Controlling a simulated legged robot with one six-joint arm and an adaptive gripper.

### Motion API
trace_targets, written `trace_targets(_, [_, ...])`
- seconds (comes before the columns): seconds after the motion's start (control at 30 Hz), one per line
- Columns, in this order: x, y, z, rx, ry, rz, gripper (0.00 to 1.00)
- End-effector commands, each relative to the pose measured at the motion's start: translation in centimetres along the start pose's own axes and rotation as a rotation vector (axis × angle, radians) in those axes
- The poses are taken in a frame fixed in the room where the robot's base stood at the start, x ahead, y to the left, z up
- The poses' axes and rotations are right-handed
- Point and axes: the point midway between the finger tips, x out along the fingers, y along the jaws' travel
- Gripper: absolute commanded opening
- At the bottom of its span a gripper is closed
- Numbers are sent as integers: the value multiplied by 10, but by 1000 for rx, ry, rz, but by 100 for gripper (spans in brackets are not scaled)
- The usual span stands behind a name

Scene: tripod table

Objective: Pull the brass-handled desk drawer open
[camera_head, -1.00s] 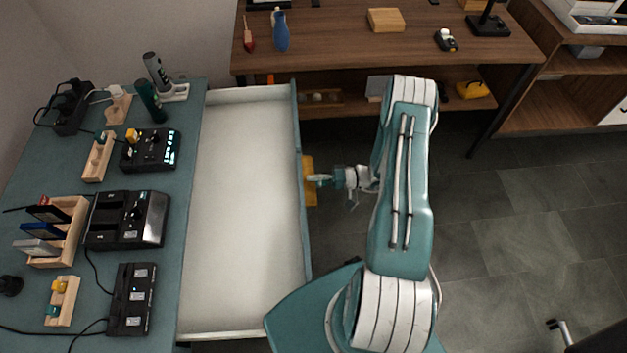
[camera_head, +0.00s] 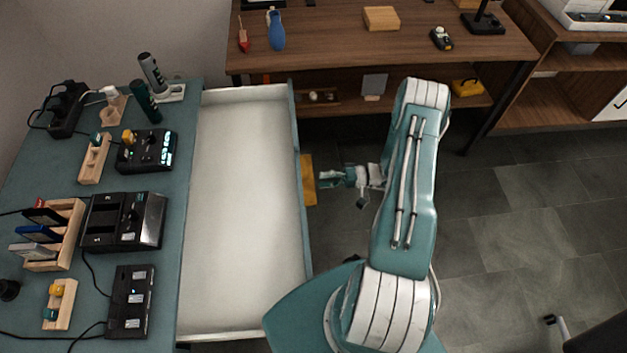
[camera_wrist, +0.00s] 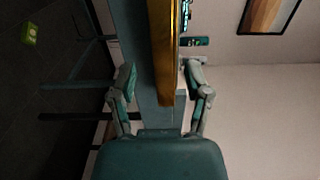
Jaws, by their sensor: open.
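The desk drawer (camera_head: 245,215) stands pulled far out from the teal desk (camera_head: 172,240), and its white inside is empty. Its brass handle (camera_head: 308,180) is on the teal front panel, facing right. My gripper (camera_head: 324,178) is just right of the handle, apart from it by a small gap. In the wrist view the brass handle (camera_wrist: 163,60) runs down the middle, between and beyond the two spread fingers of my gripper (camera_wrist: 162,78). The fingers are open and hold nothing.
Chargers, a control box (camera_head: 147,150) and wooden holders (camera_head: 55,235) crowd the desk top. A brown wooden bench (camera_head: 340,50) with a lower shelf stands behind the drawer.

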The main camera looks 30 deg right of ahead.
Motion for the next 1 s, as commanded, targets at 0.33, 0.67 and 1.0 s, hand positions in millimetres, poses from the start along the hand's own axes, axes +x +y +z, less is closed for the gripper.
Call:
trace_targets(0.33, [-69, 2, -1, 1, 2, 1, 63])
trace_targets(0.67, [-83, 2, -1, 3, -1, 1, 63])
trace_targets(1.0, [-83, 2, -1, 3, -1, 0, 63])
